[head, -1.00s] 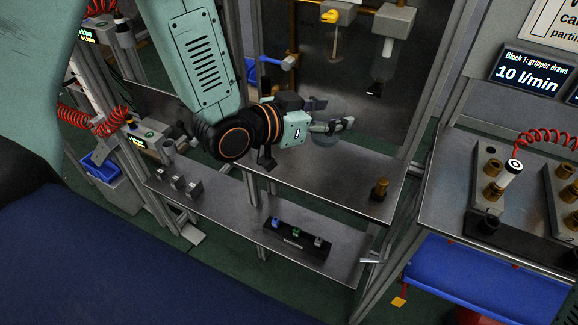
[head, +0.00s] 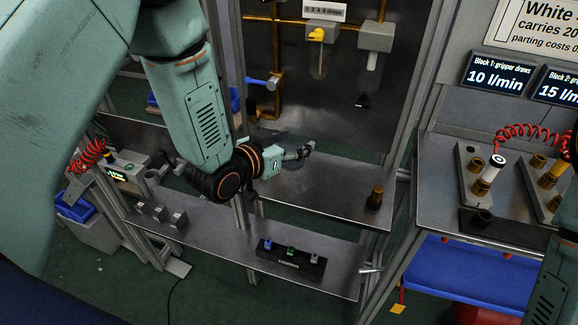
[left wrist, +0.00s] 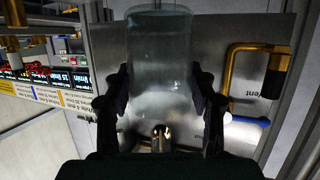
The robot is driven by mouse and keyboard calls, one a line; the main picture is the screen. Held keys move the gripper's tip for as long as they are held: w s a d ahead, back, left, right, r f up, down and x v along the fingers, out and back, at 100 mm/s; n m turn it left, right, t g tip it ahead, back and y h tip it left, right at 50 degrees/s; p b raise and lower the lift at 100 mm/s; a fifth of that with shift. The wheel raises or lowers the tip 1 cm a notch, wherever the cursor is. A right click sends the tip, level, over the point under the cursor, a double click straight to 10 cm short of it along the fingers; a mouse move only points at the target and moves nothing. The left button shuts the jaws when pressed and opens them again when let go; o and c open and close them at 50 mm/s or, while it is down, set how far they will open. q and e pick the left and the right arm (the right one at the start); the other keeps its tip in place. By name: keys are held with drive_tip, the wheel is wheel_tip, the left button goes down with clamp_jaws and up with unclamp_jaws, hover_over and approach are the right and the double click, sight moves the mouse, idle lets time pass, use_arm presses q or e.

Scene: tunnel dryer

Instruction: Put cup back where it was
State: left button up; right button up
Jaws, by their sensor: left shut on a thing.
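A clear, see-through cup (left wrist: 160,55) is between the two dark fingers of my left gripper (left wrist: 162,98) in the left wrist view. The fingers press on its sides, and it fills the upper middle of that view. In the head view, my left gripper (head: 300,152) is over the upper metal shelf (head: 330,185), and the cup (head: 293,163) shows only faintly beside the fingers. I cannot tell how high the cup is above the shelf. Part of my right arm shows at the right edge of the head view, but its gripper is out of sight.
A back panel carries a yellow-handled valve (head: 318,35), a blue-handled valve (head: 262,82) and a clear bowl (head: 319,64). A lower shelf holds a black block (head: 291,259) and small metal blocks (head: 160,213).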

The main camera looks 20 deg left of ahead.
sight(285, 165)
use_arm(q)
drive_tip(key=shift+w+d+f, duration=0.1)
drive_tip(key=shift+d+f, duration=0.1)
drive_tip(key=shift+f, duration=0.65)
drive_tip(key=f, duration=0.3)
drive_tip(key=shift+a+f, duration=0.15)
drive_tip(key=shift+a, duration=0.15)
drive_tip(key=shift+f, duration=0.25)
drive_tip(key=shift+d, duration=0.15)
drive_tip(key=shift+f, duration=0.1)
drive_tip(key=o, duration=1.1)
drive_tip(key=shift+b, duration=0.3)
drive_tip(key=shift+o, duration=0.9)
